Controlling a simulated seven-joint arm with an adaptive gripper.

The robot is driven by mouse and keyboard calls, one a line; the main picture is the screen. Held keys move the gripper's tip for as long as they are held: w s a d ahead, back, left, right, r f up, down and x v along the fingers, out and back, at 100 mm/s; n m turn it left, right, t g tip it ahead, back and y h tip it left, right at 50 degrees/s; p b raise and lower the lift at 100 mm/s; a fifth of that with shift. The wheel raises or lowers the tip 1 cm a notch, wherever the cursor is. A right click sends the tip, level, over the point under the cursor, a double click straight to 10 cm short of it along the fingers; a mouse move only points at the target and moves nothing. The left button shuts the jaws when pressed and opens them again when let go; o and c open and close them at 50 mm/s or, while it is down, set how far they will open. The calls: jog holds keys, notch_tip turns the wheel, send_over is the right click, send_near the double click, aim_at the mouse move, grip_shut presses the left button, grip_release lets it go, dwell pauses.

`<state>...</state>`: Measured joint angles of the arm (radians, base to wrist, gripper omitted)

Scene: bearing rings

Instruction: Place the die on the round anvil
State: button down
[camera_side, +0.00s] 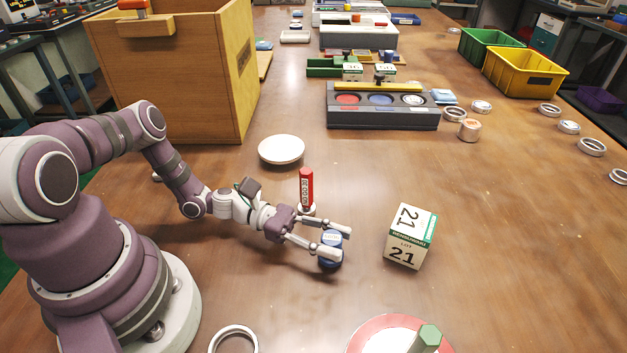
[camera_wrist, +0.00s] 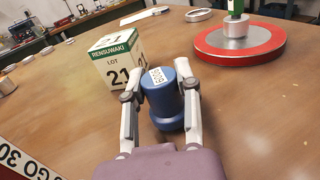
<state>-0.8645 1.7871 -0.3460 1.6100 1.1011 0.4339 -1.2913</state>
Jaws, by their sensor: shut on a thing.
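My gripper (camera_side: 334,240) is shut on a blue stepped cylinder (camera_side: 329,262) with a white label, probably the die. In the wrist view the blue cylinder (camera_wrist: 163,103) sits between both fingers, its wider end toward me. It is low over the wooden table; I cannot tell whether it touches. A round grey plate with a red rim (camera_side: 362,336), possibly the anvil, is at the bottom edge of the side view, partly cut off. It also shows at upper right in the wrist view (camera_wrist: 270,47). A green-topped metal piece (camera_side: 427,338) stands on it.
A white box marked 21 (camera_side: 408,238) stands right of my gripper. A red labelled piece (camera_side: 306,188) stands just behind my gripper. A white disc (camera_side: 282,150) lies farther back. A metal ring (camera_side: 233,332) lies in front. Table between gripper and red-rimmed plate is clear.

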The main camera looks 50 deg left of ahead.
jog(key=shift+t, duration=0.3)
jog(key=r, duration=0.9)
jog(key=shift+w+a+r, duration=0.25)
jog(key=shift+w, duration=0.15)
jog(key=w+a+n+t+y, duration=0.7)
jog(key=w+a+t, duration=0.1)
jog(key=w+a, duration=0.1)
jog(key=n+t+y, duration=0.2)
jog(key=n+y, duration=0.6)
jog(key=y, duration=0.4)
send_over(295, 147)
notch_tip(295, 147, down, 6)
jog(key=shift+f, duration=0.35)
jog(key=c, duration=0.8)
grip_release()
jog(key=shift+f, duration=0.1)
